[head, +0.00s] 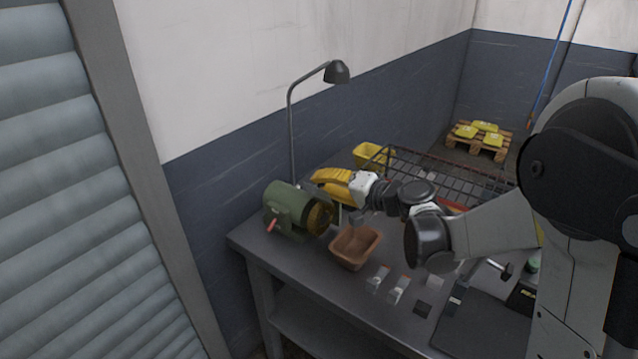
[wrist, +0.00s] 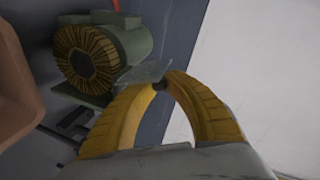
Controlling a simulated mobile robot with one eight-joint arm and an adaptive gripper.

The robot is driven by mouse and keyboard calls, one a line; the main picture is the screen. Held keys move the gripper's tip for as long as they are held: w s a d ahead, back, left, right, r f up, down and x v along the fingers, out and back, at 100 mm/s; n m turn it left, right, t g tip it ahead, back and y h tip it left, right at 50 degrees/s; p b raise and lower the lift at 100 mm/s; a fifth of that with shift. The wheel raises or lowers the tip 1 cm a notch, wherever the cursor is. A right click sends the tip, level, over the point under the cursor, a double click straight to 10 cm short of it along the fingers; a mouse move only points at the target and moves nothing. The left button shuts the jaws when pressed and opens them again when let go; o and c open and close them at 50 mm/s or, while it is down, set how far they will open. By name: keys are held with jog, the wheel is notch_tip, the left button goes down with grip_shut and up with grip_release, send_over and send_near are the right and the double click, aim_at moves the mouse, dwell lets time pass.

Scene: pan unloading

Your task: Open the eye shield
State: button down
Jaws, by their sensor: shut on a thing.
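The green grinder (head: 287,205) stands at the far left end of the bench, with a round brass-coloured wheel (head: 319,216) facing right. In the wrist view the grinder (wrist: 136,40) is at the upper left, its ribbed wheel (wrist: 88,58) facing the camera. The eye shield (wrist: 146,72) is a small clear grey plate at the fingertips, beside the wheel.
A brown bin (head: 356,247) stands on the bench just right of the grinder. A lamp (head: 291,130) rises behind it. A wire basket (head: 440,175) and yellow bin (head: 370,155) are at the back. Small parts (head: 398,290) lie near the front; the wall is close behind.

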jog(key=shift+w+d+f+m+g, duration=0.1)
jog(key=shift+w+d+m+g, duration=0.15)
jog(key=shift+m, duration=0.25)
dwell(0.3)
jog(key=c, duration=1.4)
grip_release()
jog(key=shift+o, duration=0.2)
jog(key=v, duration=0.7)
jog(key=shift+s+d, duration=0.15)
jog(key=shift+d, duration=0.1)
